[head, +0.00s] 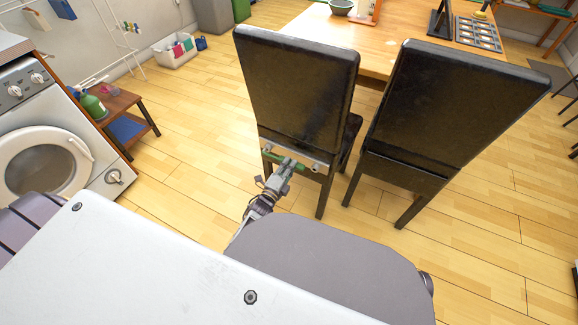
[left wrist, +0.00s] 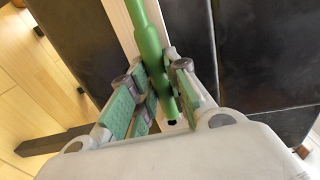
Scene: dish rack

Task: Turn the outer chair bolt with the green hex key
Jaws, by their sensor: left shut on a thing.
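The left black chair (head: 297,85) stands with its back to me. A pale rail with light bolt heads runs across below its backrest; one bolt (head: 317,167) shows near the rail's right end. My left gripper (head: 287,163) is at this rail, shut on the green hex key (head: 272,157). In the left wrist view, the hex key (left wrist: 148,45) passes between the fingers (left wrist: 160,88) and lies along the pale rail (left wrist: 120,22). I cannot tell whether the key's far end sits in a bolt. My right gripper is not in view.
A second black chair (head: 447,105) stands close on the right. A wooden table (head: 402,42) is behind both chairs. A washing machine (head: 45,140) and a small side table (head: 118,100) are at the left. The floor between them and the chairs is clear.

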